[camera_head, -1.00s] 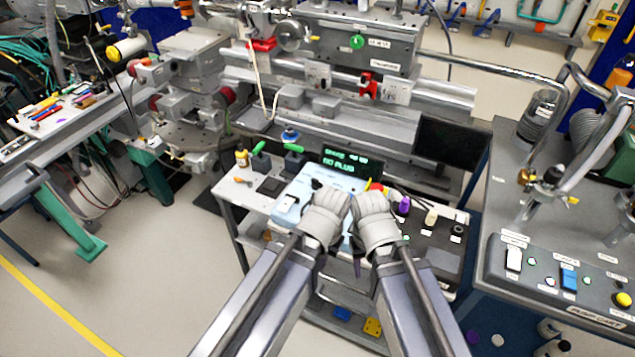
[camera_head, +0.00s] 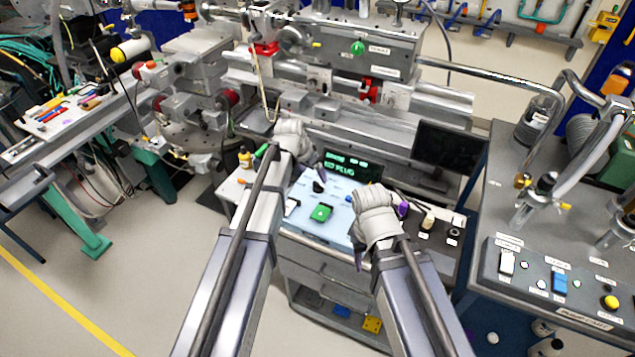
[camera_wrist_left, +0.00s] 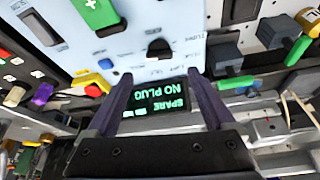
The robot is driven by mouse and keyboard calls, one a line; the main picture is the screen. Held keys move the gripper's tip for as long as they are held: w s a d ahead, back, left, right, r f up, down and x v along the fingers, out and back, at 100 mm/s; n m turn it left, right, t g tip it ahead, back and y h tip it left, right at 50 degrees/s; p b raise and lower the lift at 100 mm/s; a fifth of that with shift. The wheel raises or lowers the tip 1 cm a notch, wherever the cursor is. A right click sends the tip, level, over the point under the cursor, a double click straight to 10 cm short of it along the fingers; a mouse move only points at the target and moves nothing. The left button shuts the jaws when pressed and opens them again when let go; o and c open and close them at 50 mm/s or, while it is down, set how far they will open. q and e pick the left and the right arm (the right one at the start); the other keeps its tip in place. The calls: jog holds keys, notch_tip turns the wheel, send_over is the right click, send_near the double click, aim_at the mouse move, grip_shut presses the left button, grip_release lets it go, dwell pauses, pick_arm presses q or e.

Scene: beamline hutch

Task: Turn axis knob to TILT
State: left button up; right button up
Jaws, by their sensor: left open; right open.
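The axis knob appears to be the black knob (camera_head: 319,186) on the light blue panel (camera_head: 338,228). In the left wrist view the black knob (camera_wrist_left: 159,47) sits beyond my fingertips, and its small labels are too unclear to read. My left gripper (camera_head: 311,167) is open and empty, just behind and to the left of the knob in the head view. In the left wrist view its two dark fingers (camera_wrist_left: 160,88) stand apart, with the knob ahead of the gap and not between them. My right gripper (camera_head: 360,258) is open at the panel's right front side, its fingertips partly hidden.
A purple knob (camera_head: 403,209) and a cream knob (camera_head: 429,219) are to the right. Green-handled levers (camera_wrist_left: 297,50) are beside the panel.

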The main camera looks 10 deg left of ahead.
aim_at(319, 184)
pick_arm(q)
jog(key=b+x, duration=0.6)
jog(key=x, duration=0.1)
jog(key=shift+f, duration=0.1)
jog(key=c, duration=1.4)
